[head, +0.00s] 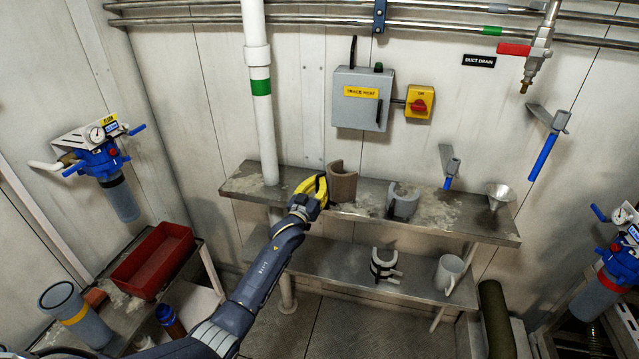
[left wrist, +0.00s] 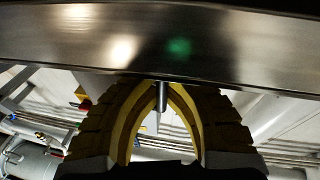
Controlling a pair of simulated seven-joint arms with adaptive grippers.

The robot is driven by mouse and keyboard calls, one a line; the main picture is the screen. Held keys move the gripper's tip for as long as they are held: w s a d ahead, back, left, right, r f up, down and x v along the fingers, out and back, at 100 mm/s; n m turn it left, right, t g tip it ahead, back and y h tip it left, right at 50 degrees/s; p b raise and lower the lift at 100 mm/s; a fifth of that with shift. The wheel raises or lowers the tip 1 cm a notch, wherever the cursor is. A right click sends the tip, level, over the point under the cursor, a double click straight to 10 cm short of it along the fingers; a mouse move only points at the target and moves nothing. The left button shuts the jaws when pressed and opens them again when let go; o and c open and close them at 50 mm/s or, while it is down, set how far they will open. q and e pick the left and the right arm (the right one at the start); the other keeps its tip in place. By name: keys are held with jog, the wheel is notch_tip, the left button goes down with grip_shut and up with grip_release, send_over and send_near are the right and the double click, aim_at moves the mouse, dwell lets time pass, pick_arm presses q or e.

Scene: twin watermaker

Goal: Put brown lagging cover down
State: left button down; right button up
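The brown lagging cover (head: 342,184) is a C-shaped half-sleeve, upright at the upper metal shelf (head: 268,188). I cannot tell whether its base touches the shelf. My left gripper (head: 322,188), with yellow fingers, is at the cover's left side and meets it in the picture. No brown shows there, so a grip on the cover cannot be confirmed. My right gripper is not in view.
A grey lagging cover (head: 404,201) and a funnel (head: 499,194) stand to the right on the upper shelf. A white pipe (head: 262,120) rises at its left. The lower shelf holds a black-and-white clamp-like piece (head: 384,264) and a mug (head: 448,272). A red tray (head: 152,260) is at left.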

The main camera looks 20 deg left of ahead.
pick_arm(q)
jog(key=c, duration=2.2)
grip_release()
jog(key=shift+f, duration=0.15)
jog(key=c, duration=1.6)
grip_release()
jog(key=shift+s, duration=0.1)
